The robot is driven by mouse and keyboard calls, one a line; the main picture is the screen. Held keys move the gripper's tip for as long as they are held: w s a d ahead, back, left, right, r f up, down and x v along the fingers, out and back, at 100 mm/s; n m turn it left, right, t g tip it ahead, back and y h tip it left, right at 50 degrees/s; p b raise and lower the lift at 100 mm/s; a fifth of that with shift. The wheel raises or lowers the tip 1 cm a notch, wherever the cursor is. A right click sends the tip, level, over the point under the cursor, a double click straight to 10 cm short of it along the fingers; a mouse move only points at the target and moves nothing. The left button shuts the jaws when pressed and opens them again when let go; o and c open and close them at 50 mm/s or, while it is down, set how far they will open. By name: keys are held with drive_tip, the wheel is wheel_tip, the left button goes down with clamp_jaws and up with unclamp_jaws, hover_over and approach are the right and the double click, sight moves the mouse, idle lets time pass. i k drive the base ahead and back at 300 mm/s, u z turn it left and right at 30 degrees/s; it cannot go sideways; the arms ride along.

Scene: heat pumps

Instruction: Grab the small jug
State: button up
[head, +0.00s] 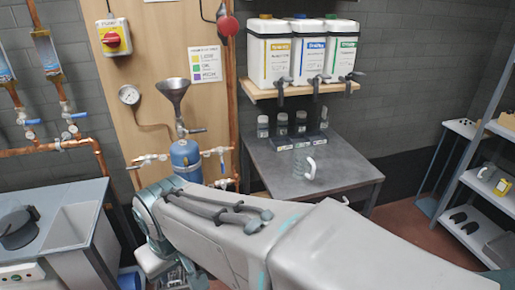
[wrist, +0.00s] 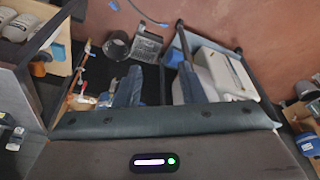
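The small jug (head: 309,169) looks clear or pale and has a handle. It stands upright on the grey table (head: 345,165) in the head view, below the shelf of dispensers. My arm stretches across the front of the head view, and its end is at the lower left, away from the jug. In the wrist view my gripper (wrist: 160,88) shows two bluish fingers, apart, with nothing between them. The jug does not show in the wrist view.
Several small dark bottles (head: 281,124) and a labelled block (head: 300,141) stand at the table's back. A wooden shelf (head: 300,90) with dispensers overhangs it. A blue cylinder (head: 186,160) with a funnel stands left. A shelf rack (head: 470,200) is right.

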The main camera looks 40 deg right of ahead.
sight(304, 153)
drive_tip(key=z, duration=0.75)
drive_tip(key=i, duration=1)
drive_tip(key=z, duration=0.85)
